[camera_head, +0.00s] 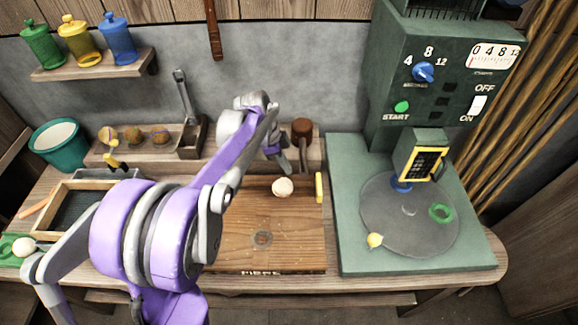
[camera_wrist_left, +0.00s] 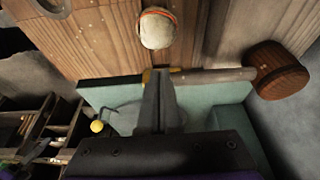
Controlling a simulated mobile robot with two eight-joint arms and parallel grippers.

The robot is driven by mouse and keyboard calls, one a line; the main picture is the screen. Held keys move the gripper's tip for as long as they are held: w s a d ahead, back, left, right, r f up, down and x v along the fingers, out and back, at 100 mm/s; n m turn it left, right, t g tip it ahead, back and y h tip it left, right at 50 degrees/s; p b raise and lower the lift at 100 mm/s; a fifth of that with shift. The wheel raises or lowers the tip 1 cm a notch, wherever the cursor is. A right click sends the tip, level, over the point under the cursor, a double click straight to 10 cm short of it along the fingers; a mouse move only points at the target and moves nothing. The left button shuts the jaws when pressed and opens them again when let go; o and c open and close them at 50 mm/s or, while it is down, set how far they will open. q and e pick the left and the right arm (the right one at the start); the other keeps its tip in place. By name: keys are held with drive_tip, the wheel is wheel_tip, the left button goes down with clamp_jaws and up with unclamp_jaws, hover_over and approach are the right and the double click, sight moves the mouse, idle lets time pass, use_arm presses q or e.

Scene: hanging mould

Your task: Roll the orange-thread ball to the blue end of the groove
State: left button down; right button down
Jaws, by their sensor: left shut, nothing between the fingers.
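A cream ball (camera_head: 283,187) rests on the wooden board (camera_head: 290,225); in the left wrist view the ball (camera_wrist_left: 158,32) shows an orange thread band. A yellow end piece (camera_head: 319,187) stands at the board's right edge, right of the ball. No blue end shows; my arm hides the left part of the board. The groove itself is hard to make out. My left gripper (camera_head: 287,167) is shut and empty, just behind the ball; its closed fingers (camera_wrist_left: 158,80) point toward it in the wrist view with a small apparent gap. My right gripper is not in view.
A mallet (camera_head: 302,130) stands behind the board. A green machine (camera_head: 350,225) with a round plate fills the right side. Several small balls sit on a low rack (camera_head: 97,157) at the back left. The board's front half has free room around a round mark (camera_head: 262,239).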

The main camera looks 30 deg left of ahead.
use_arm(q)
drive_tip(key=x, duration=0.7)
drive_tip(key=shift+d+f+b, duration=0.1)
drive_tip(key=shift+f+b, duration=0.1)
drive_tip(key=shift+b, duration=0.1)
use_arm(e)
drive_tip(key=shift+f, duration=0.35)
use_arm(q)
drive_tip(key=s+a, duration=0.3)
drive_tip(key=a, duration=0.2)
drive_tip(key=s+a, duration=0.3)
drive_tip(key=a, duration=0.3)
drive_tip(key=s+a, duration=0.4)
drive_tip(key=a, duration=0.1)
drive_tip(key=shift+a, duration=0.3)
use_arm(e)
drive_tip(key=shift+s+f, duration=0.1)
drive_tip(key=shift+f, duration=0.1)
